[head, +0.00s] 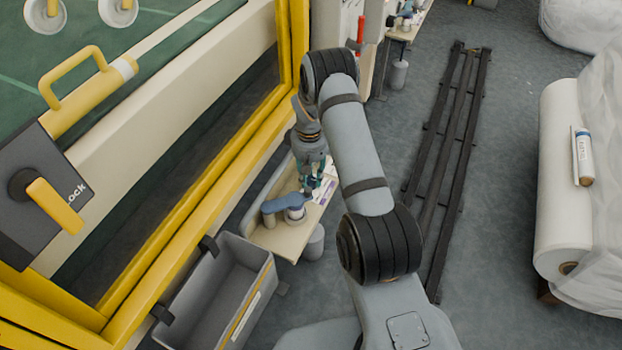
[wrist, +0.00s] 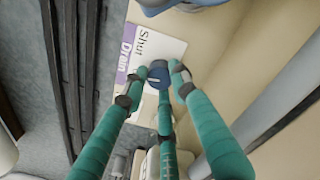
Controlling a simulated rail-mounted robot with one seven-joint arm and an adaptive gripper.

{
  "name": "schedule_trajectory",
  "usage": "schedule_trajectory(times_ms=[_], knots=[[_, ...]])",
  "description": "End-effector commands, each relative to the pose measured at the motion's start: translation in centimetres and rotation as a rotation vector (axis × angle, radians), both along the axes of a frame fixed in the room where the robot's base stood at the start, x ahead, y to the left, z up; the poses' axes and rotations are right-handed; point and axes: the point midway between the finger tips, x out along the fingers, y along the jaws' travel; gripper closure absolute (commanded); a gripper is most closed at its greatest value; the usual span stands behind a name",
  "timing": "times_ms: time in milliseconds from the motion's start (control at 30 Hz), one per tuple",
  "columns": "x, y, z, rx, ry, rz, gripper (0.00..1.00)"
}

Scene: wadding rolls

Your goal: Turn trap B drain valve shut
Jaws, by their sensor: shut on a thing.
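My gripper (head: 313,185) reaches down over the small bench beside the yellow frame. In the wrist view its teal fingers (wrist: 158,76) close around a small dark blue valve knob (wrist: 157,79) with a pale mark on its top. The fingertips are at its left and right sides. A printed card (wrist: 133,55) lies beside the knob, with "Shut" and "Drain" legible. In the head view the knob is hidden by my gripper, and a blue pipe piece with a pale round body (head: 294,213) stands just beside it. I cannot read a trap letter.
A grey open bin (head: 217,290) hangs at the yellow frame (head: 190,215), near the bench (head: 283,241). Another bench with fittings (head: 408,28) stands at the back. A dark rail rack (head: 448,150) lies on the floor, and a large white roll (head: 566,180) is at right.

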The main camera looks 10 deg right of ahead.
Motion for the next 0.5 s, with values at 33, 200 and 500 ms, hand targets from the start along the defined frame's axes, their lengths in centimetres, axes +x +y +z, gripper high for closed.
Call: schedule_trajectory(times_ms=[33, 200, 500], knots=[[0.05, 0.07, -0.18, 0.0, -0.001, -0.042, 0.99], [0.1, 0.08, -0.16, 0.001, -0.002, -0.203, 0.99], [0.11, 0.08, -0.15, 0.001, -0.002, -0.487, 0.99]])
